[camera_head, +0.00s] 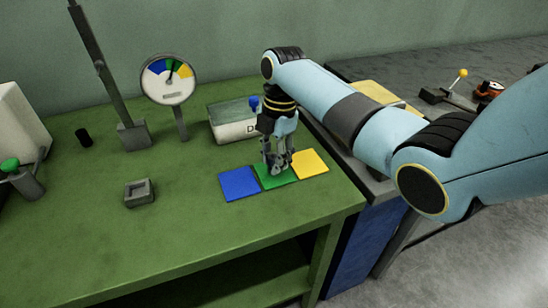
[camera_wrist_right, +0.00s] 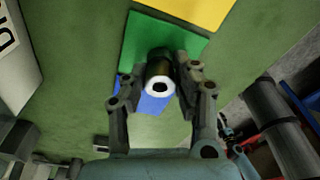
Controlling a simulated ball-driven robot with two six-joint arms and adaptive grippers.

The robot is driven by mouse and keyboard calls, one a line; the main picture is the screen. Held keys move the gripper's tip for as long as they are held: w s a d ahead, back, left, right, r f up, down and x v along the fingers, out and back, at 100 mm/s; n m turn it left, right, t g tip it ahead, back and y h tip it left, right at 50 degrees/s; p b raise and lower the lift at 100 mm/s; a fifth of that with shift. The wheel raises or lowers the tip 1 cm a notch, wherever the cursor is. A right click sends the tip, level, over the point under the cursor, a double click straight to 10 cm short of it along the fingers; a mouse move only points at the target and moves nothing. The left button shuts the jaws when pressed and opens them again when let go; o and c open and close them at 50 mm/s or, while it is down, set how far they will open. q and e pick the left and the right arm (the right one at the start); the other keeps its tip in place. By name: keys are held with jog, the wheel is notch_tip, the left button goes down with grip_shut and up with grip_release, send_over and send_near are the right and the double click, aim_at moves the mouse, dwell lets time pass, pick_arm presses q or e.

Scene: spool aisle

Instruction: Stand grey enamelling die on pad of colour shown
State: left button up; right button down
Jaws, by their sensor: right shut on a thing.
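My right gripper (camera_head: 277,164) is over the green pad (camera_head: 289,180) in the head view. In the right wrist view its two fingers (camera_wrist_right: 160,80) are shut on the die (camera_wrist_right: 158,70), a short dark cylinder with a pale, holed end towards the camera. The green pad (camera_wrist_right: 150,35) lies beneath it; I cannot tell whether the die touches it. The blue pad (camera_head: 239,184) is left of the green one and the yellow pad (camera_head: 310,163) right. A round dial (camera_head: 168,80) has blue, green and yellow bands; its needle points up into the green. My left gripper is not in view.
A grey square block with a recess (camera_head: 139,193) and a small black cylinder (camera_head: 83,136) stand on the green bench (camera_head: 190,225). A dark post (camera_head: 120,95) rises left of the dial. The bench front is clear.

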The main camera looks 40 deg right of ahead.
jog(key=c, duration=1)
grip_release()
jog(key=shift+f, duration=0.1)
jog(key=r, duration=0.4)
jog(key=d+r, duration=0.1)
jog(key=r, duration=0.7)
jog(key=shift+w+d+r, duration=0.15)
jog(key=shift+d, duration=0.05)
